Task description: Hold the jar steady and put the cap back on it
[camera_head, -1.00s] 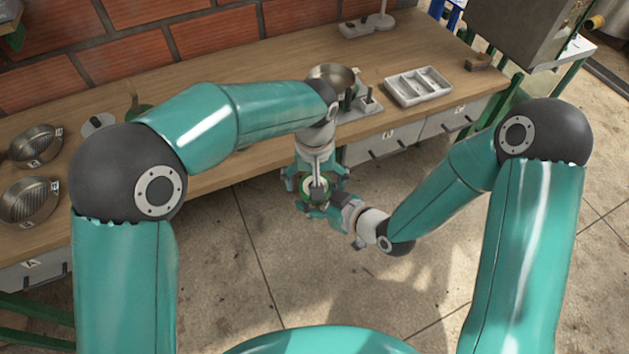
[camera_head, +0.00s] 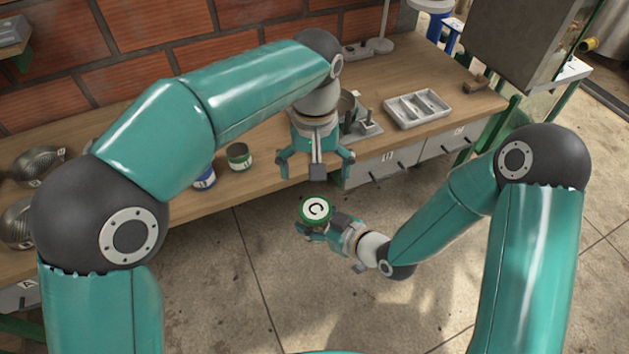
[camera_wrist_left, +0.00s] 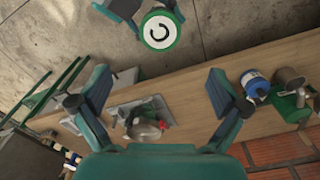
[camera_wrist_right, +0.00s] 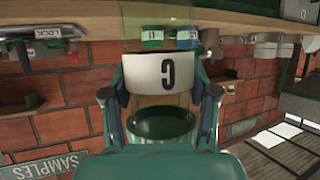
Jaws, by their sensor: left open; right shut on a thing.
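My right gripper (camera_head: 324,232) is shut on the jar and holds it upright in the air in front of the bench. The jar (camera_wrist_right: 166,76) has a white label with a black letter and green parts in the right wrist view. The cap (camera_head: 316,210), a white disc with a black C-shaped mark and a green rim, covers the jar's top; it also shows in the left wrist view (camera_wrist_left: 159,31). I cannot tell how tightly it sits. My left gripper (camera_head: 316,167) is open and empty, apart from the cap, behind and above it.
The wooden bench (camera_head: 270,185) runs behind the jar. A green tin (camera_head: 239,157) and a blue tin (camera_head: 204,180) stand near its front edge. A grey divided tray (camera_head: 417,108) lies at the right. The floor around the jar is clear.

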